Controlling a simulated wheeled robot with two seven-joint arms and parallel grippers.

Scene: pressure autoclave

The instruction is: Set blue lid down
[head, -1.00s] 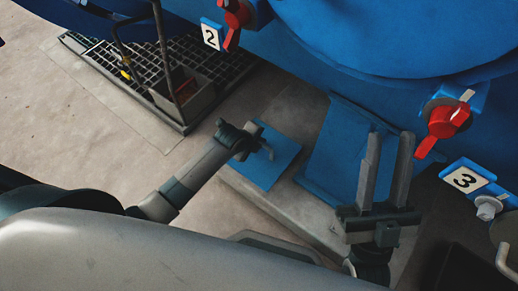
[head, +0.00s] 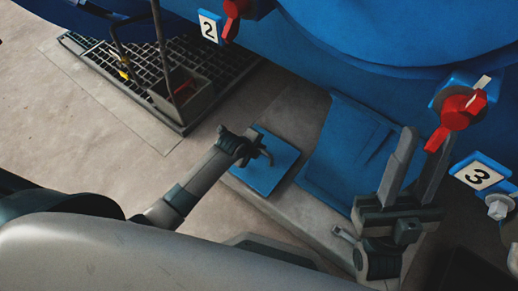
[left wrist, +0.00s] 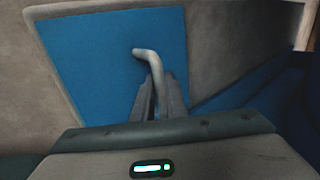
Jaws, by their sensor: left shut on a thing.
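The blue lid (head: 268,178) is a flat blue square plate with a bent grey handle (left wrist: 148,62). My left gripper (head: 262,150) is shut on this handle. In the head view the lid shows over the edge of the grey plinth, left of a larger blue support. Whether it touches the plinth cannot be told. In the left wrist view the lid (left wrist: 90,60) spreads out beyond the fingers, which partly hide the handle's base. My right gripper (head: 425,140) is open and empty, its two fingers pointing up at the right.
The blue vessel (head: 300,75) fills the back, with red valve handles (head: 458,112) and number plates. The blue support (head: 345,150) stands on the grey plinth (head: 290,208). A black grate (head: 205,65) with a grey box (head: 182,92) lies at upper left. Bare floor lies left.

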